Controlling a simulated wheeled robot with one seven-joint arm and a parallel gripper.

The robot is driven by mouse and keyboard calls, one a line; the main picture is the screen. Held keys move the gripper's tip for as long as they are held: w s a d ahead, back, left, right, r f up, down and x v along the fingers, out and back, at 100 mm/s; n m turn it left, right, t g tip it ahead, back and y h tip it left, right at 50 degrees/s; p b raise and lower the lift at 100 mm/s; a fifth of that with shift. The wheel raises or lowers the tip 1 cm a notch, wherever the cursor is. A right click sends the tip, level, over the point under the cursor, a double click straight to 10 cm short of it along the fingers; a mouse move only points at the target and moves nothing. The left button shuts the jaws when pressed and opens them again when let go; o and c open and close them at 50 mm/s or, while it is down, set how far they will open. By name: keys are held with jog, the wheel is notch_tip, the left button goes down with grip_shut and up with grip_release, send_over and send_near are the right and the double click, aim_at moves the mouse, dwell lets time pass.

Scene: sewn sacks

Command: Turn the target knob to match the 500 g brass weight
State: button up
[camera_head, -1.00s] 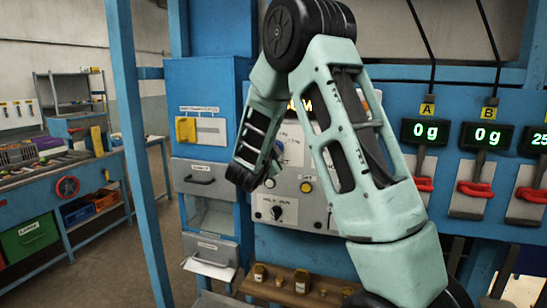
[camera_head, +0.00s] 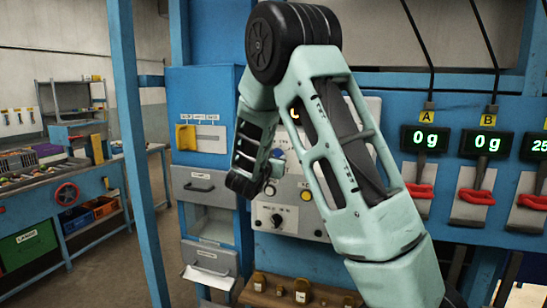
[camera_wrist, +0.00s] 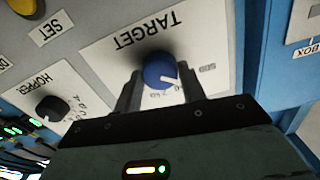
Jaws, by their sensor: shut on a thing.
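In the wrist view, the blue target knob (camera_wrist: 159,71) sits on a white plate marked TARGET, which appears upside down. My gripper (camera_wrist: 160,88) has one finger on each side of the knob and is shut on it. A white pointer mark on the knob faces the lower right of that view; the small scale print is partly hidden and too blurred to read. In the head view, my arm covers the knob. Several brass weights (camera_head: 258,281) stand on a wooden board at the bottom; I cannot tell which is 500 g.
A black hopper knob (camera_wrist: 52,108) is beside the target plate, and it also shows in the head view (camera_head: 276,220). A yellow button (camera_head: 306,196) is on the same panel. Displays A (camera_head: 425,138) and B (camera_head: 485,142) read 0 g.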

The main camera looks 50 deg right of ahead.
jog(key=shift+f+n, duration=0.1)
jog(key=shift+n, duration=0.9)
jog(key=o, duration=1)
jog(key=shift+p, duration=0.3)
jog(key=b+v, duration=0.6)
jog(key=v, duration=1.1)
jog(key=shift+s+a, duration=0.2)
jog(key=shift+a, duration=0.05)
